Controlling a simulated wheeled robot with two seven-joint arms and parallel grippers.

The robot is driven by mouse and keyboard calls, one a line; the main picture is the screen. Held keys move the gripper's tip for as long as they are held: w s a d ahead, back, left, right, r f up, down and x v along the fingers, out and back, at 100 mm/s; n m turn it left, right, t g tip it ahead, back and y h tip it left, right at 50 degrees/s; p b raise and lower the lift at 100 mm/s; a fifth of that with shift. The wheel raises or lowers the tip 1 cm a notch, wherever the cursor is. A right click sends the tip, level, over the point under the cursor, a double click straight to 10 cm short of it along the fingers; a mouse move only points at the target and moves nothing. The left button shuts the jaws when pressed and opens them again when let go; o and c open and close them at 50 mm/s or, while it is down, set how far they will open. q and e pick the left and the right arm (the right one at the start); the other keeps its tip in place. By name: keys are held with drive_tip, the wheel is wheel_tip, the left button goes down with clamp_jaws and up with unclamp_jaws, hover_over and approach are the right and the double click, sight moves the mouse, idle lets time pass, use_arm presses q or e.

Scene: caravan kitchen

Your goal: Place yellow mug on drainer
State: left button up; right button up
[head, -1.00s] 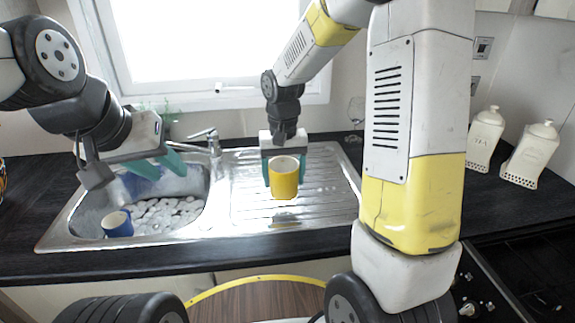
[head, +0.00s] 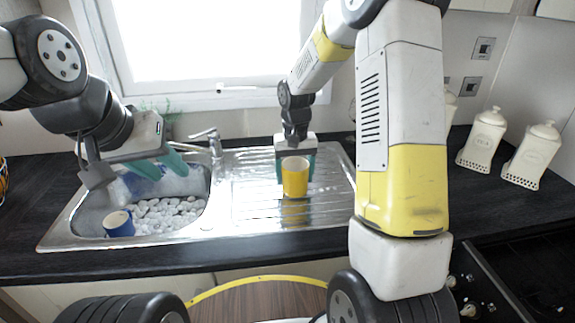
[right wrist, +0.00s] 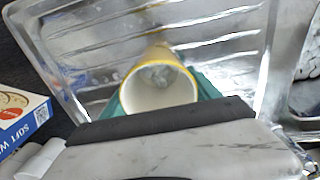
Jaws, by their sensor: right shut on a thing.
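The yellow mug (head: 295,178) is upright between the teal fingers of my right gripper (head: 297,168), over the ridged metal drainer (head: 255,205) to the right of the sink basin. My right gripper is shut on it. The right wrist view shows the mug (right wrist: 158,84) from above its white open mouth, with the drainer (right wrist: 90,50) behind it. I cannot tell whether the mug's base touches the drainer. My left gripper (head: 165,165) hangs over the sink basin, its teal fingers apart and nothing visible between them.
The sink basin (head: 203,190) holds pale stones (head: 165,215), a blue mug (head: 118,224) and another blue item under my left gripper. A tap (head: 212,137) stands behind it. White canisters (head: 483,140) are at right. A box (right wrist: 22,118) lies beside the drainer.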

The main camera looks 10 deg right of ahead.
drive_tip(key=shift+f, duration=0.15)
drive_tip(key=o, duration=1.8)
wheel_tip(320, 180, up, 12)
drive_tip(key=shift+s+d+r+n+t+y, duration=0.1)
drive_tip(key=shift+s+d+r+t+y, duration=0.25)
drive_tip(key=shift+s+r+t, duration=2.2)
drive_tip(key=shift+s+d+r+n+g+y, duration=0.1)
drive_tip(key=shift+s+d+r+g+y, duration=0.3)
drive_tip(key=shift+s, duration=4.6)
drive_tip(key=shift+s+d+r+n+t+y, duration=0.2)
drive_tip(key=shift+s+r+t, duration=1.05)
drive_tip(key=shift+s, duration=2.5)
drive_tip(key=shift+r+g, duration=0.25)
drive_tip(key=shift+g, duration=0.05)
